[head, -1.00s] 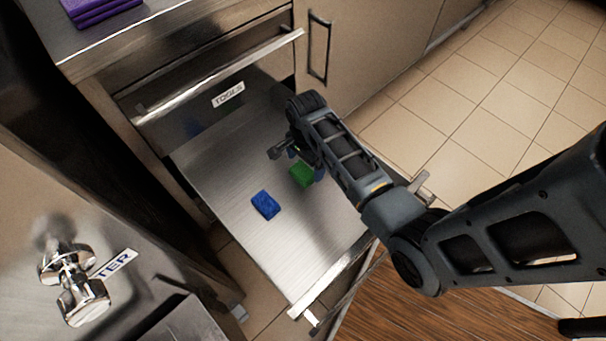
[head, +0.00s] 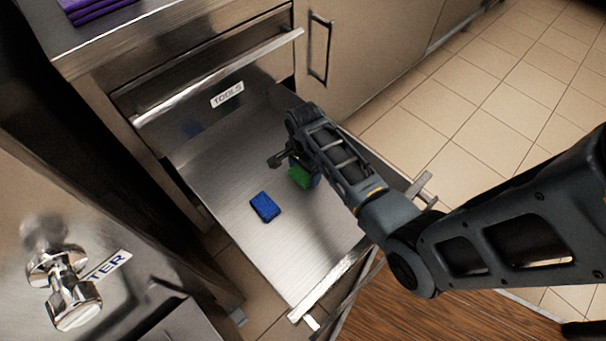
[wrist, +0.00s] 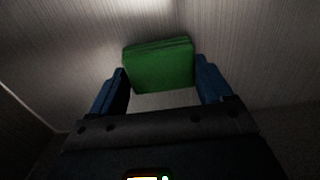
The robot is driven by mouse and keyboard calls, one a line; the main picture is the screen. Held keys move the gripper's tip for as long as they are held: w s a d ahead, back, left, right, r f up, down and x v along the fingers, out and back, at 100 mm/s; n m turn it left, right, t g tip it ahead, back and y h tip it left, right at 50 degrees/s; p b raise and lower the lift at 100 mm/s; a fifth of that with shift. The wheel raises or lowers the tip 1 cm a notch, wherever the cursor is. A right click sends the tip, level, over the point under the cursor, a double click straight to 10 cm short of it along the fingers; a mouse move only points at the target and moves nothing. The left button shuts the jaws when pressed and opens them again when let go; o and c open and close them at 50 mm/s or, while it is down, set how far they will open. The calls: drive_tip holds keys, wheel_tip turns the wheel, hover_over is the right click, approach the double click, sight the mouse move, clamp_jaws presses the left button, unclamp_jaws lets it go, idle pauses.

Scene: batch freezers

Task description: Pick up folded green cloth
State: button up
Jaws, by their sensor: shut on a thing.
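The folded green cloth (head: 299,178) is at my gripper, over the open metal drawer, partly hidden by the arm in the head view. In the wrist view the green cloth (wrist: 160,65) sits between the two blue fingertips, with its folded layers showing along the top edge. My gripper (wrist: 163,82) is shut on the cloth, one finger against each side. In the head view the gripper is mostly hidden behind my wrist. I cannot tell whether the cloth touches the drawer floor.
The open drawer (head: 235,200) holds a folded blue cloth (head: 265,207) left of the green one. Above is a drawer front labelled TOOLS (head: 227,95). Folded purple cloth (head: 95,8) lies on the counter. A metal tap-like fitting (head: 65,285) stands at lower left.

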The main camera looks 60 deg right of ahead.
sight(303, 172)
drive_tip(key=shift+c, duration=0.6)
wheel_tip(303, 172, up, 10)
drive_tip(key=p, duration=0.2)
drive_tip(key=shift+p, duration=0.4)
drive_tip(key=o, duration=0.5)
drive_tip(key=c, duration=0.4)
drive_tip(key=shift+w+a, duration=0.1)
